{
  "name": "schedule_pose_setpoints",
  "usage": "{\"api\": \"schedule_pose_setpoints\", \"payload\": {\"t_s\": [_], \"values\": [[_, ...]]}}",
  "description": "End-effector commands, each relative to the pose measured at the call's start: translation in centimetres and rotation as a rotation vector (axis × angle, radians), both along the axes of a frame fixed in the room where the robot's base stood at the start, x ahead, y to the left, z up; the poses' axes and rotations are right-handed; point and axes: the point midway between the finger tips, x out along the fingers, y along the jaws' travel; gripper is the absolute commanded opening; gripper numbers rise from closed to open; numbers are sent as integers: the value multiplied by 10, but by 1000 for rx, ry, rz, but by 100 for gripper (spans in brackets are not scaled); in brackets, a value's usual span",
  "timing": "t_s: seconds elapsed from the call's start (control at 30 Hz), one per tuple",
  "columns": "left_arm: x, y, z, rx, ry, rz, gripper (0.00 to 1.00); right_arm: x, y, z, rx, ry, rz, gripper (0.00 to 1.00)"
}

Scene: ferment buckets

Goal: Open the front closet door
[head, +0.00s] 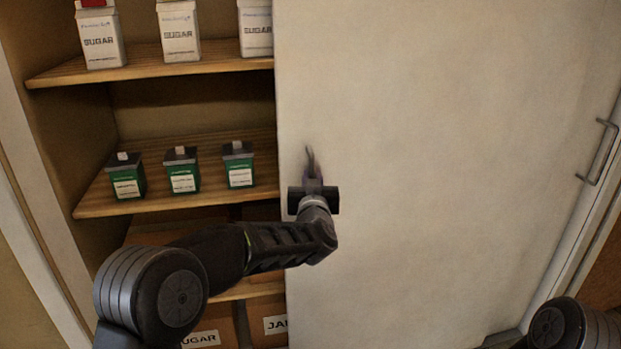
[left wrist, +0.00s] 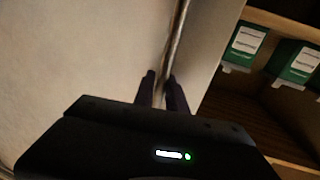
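The pale closet door (head: 430,150) covers the middle and right of the closet, with its left edge beside open shelves. It also shows in the left wrist view (left wrist: 90,55). A thin metal handle (left wrist: 178,40) stands near that edge. My left gripper (head: 311,160) is at the door's left edge. In the left wrist view its two fingers (left wrist: 160,85) are close together with the handle between them, and they look shut on it. In the head view the handle there is mostly hidden by the gripper. My right gripper is out of view.
A second handle (head: 600,152) is at the far right. White sugar cartons (head: 180,32) stand on the upper shelf (head: 150,66). Green boxes (head: 182,172) stand on the middle shelf (head: 110,207). Labelled brown boxes (head: 270,325) sit low, partly behind my left arm.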

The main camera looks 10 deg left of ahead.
Motion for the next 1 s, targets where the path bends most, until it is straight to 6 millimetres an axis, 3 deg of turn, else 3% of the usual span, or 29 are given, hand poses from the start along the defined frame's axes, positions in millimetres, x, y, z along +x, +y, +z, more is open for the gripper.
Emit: {"api": "schedule_pose_setpoints", "payload": {"t_s": [0.2,0.57,1.0], "values": [[0,1,0,0,0,1,34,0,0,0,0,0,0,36],[-5,0,0,0,-1,1,34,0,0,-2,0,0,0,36],[-68,-9,0,-1,-1,0,34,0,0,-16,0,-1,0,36]]}}
